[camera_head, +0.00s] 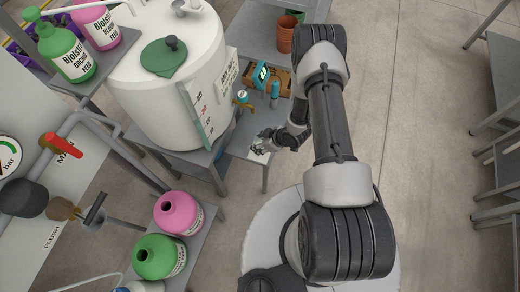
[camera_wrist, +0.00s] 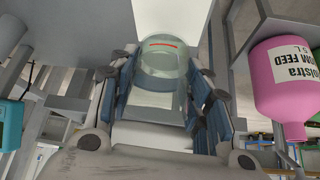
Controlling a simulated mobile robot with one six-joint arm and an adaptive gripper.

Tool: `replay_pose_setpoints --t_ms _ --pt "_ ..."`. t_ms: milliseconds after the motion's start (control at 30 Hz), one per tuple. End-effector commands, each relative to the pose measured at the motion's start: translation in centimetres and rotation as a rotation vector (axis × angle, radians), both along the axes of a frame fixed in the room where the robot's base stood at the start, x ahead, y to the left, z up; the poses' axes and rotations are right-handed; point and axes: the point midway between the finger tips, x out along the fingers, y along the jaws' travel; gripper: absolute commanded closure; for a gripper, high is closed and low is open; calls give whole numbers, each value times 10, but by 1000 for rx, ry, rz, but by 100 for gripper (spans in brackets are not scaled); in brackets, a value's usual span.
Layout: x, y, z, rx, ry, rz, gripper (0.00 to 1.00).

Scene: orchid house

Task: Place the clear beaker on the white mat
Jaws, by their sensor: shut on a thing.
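My gripper (camera_wrist: 168,100) is shut on the clear beaker (camera_wrist: 163,65), which sits between its two blue-padded fingers in the wrist view. The beaker is see-through with a short red line near its far end. In the head view my gripper (camera_head: 262,145) is small, at the front edge of the grey table below the big white tank. The beaker is too small there to make out clearly.
The white tank (camera_head: 165,85) with a brass tap (camera_head: 243,106) stands over the grey table (camera_head: 245,140). Pink (camera_head: 178,213) and green (camera_head: 158,256) bottles stand lower left.

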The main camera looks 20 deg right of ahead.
Motion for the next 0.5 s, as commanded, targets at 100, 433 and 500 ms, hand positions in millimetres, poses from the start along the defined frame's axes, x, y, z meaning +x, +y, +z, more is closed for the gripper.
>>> replay_pose_setpoints --t_ms 100,433,500 --pt "0 0 -7 0 0 0 80" --pt "0 0 -47 0 0 0 80" --pt "0 0 -46 0 -1 -1 80"
